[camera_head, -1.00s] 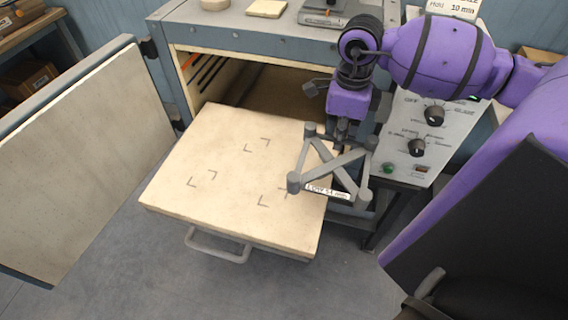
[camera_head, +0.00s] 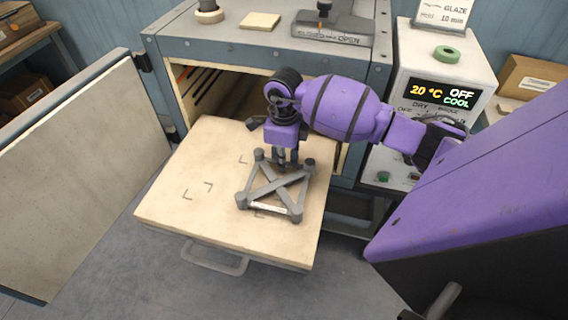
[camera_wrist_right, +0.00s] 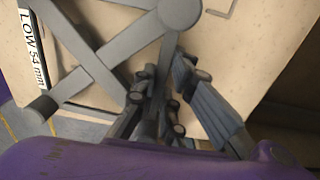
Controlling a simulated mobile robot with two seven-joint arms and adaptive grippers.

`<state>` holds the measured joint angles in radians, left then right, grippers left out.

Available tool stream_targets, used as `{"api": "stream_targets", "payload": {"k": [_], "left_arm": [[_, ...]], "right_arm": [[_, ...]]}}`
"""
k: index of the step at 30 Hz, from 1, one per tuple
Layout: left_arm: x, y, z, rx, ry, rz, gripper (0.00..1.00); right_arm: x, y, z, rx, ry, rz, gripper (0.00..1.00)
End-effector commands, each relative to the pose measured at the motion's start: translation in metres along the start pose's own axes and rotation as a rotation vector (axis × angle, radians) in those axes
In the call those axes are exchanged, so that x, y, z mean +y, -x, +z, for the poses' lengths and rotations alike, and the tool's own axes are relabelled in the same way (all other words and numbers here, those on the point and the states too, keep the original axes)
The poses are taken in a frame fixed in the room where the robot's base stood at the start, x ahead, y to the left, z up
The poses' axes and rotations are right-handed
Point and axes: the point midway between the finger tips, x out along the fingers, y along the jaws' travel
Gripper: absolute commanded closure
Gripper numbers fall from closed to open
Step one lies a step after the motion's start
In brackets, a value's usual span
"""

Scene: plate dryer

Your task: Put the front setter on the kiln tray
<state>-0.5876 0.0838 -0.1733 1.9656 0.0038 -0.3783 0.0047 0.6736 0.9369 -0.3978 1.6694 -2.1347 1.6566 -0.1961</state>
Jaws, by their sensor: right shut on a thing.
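The setter (camera_head: 276,187) is a grey square frame with crossed bars, round corner posts and a white label. My right gripper (camera_head: 286,164) is shut on its far side and holds it over the right part of the cream kiln tray (camera_head: 165,205). I cannot tell whether its posts touch the tray. The setter covers some of the tray's dark corner marks; others show to its left. My left gripper is not in view.
The kiln door (camera_head: 85,165) stands open at the left. The kiln body (camera_head: 270,50) is behind the pulled-out tray, with a handle (camera_head: 215,262) at the tray's front. A control box (camera_head: 445,90) stands at the right. The tray's left half is clear.

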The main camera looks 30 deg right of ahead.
Motion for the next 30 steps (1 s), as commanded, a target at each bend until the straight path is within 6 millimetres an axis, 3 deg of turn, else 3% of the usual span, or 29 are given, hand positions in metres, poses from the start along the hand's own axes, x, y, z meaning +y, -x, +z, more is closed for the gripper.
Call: {"api": "stream_targets", "payload": {"k": [3, 11, 12, 16, 25, 30], "left_arm": [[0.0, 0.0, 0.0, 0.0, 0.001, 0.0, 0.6], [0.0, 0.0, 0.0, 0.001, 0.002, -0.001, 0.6], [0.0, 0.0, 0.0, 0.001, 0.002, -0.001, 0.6], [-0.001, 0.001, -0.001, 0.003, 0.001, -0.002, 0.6], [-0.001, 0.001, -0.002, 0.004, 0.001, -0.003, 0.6], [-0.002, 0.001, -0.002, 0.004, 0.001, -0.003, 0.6]], "right_arm": [[0.0, -0.014, 0.0, 0.0, -0.001, 0.001, 1.0], [-0.001, -0.016, -0.001, 0.0, 0.0, -0.001, 1.0], [0.0, -0.017, -0.001, 0.001, 0.0, -0.001, 0.89], [0.0, -0.016, -0.001, 0.001, 0.0, -0.001, 0.72], [0.0, -0.015, -0.001, 0.001, 0.0, 0.0, 0.71], [-0.001, -0.001, -0.001, -0.001, 0.001, -0.003, 0.71]]}}
